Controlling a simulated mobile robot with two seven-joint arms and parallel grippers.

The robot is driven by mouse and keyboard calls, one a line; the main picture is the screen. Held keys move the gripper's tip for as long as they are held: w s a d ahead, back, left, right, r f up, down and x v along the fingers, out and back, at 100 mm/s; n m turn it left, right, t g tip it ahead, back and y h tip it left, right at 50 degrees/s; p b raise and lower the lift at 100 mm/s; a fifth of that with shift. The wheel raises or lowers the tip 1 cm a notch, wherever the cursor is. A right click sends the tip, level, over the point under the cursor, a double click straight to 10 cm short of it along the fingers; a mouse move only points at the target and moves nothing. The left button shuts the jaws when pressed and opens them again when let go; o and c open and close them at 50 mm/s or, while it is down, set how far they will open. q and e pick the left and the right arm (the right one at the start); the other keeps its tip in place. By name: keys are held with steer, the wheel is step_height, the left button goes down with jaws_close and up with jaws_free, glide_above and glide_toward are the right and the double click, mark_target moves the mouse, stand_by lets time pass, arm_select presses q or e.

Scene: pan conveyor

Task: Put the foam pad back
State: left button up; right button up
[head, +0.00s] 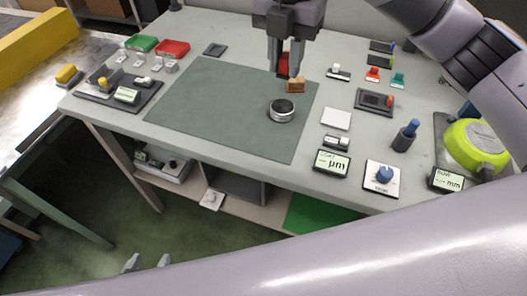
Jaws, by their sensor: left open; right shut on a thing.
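My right gripper (287,72) points down over the far part of the green mat (205,110). It is shut on a small red piece (283,64), partly hidden by the fingers. A small orange-brown block (295,85) is just below and right of the fingertips; I cannot tell whether it touches the red piece or which of them is the foam pad. My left gripper (146,262) shows only its pale fingertips at the bottom edge, apart and empty, low in front of the table.
A round metal-rimmed puck (282,111) stands on the mat. A white square plate (336,118), a dark tray (374,102) and small displays lie to the right. A green pan (477,146) is at far right. Red and green bins (172,48) are at back left.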

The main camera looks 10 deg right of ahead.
mark_target(277, 148)
steer(key=shift+s+a+n, duration=0.15)
steer(key=shift+a+n, duration=0.1)
steer(key=shift+n, duration=0.05)
step_height(277, 148, down, 20)
steer(key=shift+r+b, duration=0.1)
steer(key=shift+b, duration=0.4)
steer(key=o, duration=0.9)
steer(key=shift+o, duration=0.2)
step_height(277, 148, up, 12)
steer(key=shift+s, duration=0.1)
